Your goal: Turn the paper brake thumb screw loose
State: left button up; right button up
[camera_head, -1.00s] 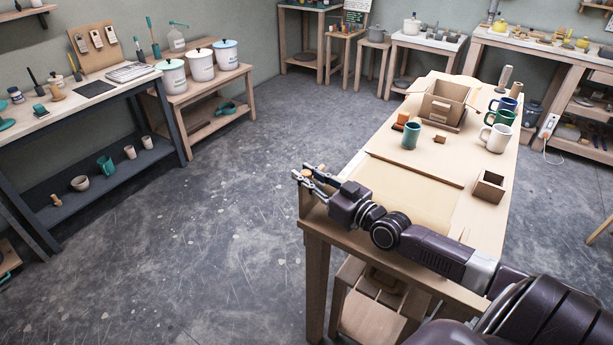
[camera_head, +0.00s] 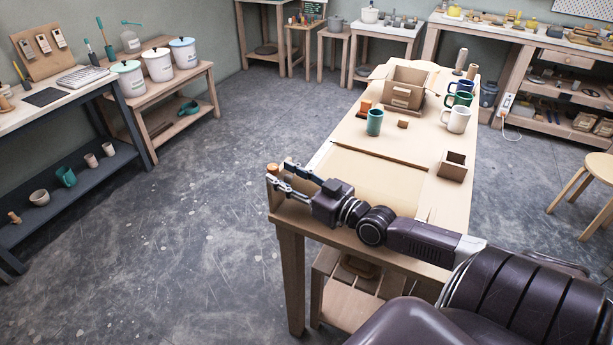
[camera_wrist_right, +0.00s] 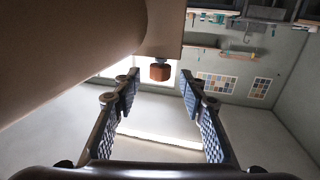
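The brake thumb screw appears to be the small orange-brown knob (camera_wrist_right: 160,72) on a short dark stem against a beige block in the right wrist view. It also shows as a small orange spot (camera_head: 272,168) at the near left corner of the table in the head view. My right gripper (camera_head: 278,174) reaches that corner. Its two fingers (camera_wrist_right: 160,88) are spread with a clear gap, and the knob appears between and beyond the tips, apparently untouched. My left gripper is in neither view.
The wooden table (camera_head: 345,240) carries a teal cup (camera_head: 375,122), several mugs (camera_head: 458,118), an open cardboard box (camera_head: 405,90) and a small wooden box (camera_head: 453,166). A stool (camera_head: 585,185) stands at right. The floor (camera_head: 190,230) left of the table is clear.

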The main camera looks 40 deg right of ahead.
jog(key=s+d, duration=0.1)
jog(key=s, duration=0.6)
jog(key=shift+s+d, duration=0.2)
jog(key=shift+s, duration=0.15)
dwell(0.4)
